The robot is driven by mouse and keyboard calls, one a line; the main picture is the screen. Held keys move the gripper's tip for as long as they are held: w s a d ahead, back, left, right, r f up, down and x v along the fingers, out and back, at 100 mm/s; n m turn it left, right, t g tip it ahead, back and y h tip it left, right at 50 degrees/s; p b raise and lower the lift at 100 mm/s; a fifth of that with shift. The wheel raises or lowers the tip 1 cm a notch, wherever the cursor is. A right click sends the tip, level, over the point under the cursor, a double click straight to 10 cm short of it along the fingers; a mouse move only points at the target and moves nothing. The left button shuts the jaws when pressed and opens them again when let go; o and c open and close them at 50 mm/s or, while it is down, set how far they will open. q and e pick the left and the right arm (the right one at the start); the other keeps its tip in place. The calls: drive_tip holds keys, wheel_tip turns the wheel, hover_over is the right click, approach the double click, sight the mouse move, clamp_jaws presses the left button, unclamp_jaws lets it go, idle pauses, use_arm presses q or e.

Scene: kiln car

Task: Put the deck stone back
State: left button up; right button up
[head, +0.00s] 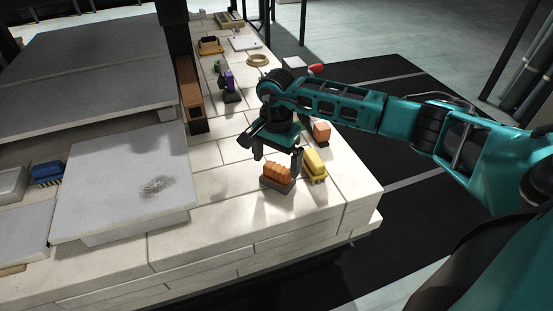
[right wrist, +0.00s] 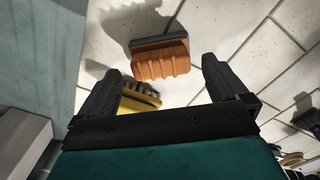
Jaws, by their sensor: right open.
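An orange ridged block on a dark grey base, which looks like the deck stone (head: 276,174), lies on the pale brick deck near its front right corner. In the right wrist view the orange block (right wrist: 161,60) shows ahead of the fingers, between their lines. My right gripper (head: 277,157) is open and empty just above and behind it, fingers pointing down; I see no contact. In the right wrist view the open fingers (right wrist: 162,70) stand wide apart. My left gripper is not in view.
A yellow brush (head: 315,165) lies right beside the orange block, with a pinkish-orange block (head: 321,132) behind. Grey slabs (head: 125,182) cover the left. A brown upright box (head: 190,85), a purple-and-black item (head: 229,85) and a tan ring (head: 257,60) stand farther back. The front deck is clear.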

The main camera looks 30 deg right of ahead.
drive_tip(key=shift+r+p, duration=0.75)
drive_tip(key=shift+r, duration=0.4)
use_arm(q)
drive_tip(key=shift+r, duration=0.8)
use_arm(e)
drive_tip(key=shift+r, duration=0.1)
use_arm(q)
drive_tip(key=p, duration=0.1)
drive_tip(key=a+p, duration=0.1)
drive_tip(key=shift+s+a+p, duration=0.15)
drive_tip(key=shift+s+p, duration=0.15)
use_arm(e)
wheel_tip(320, 180, up, 13)
drive_tip(key=shift+f, duration=0.2)
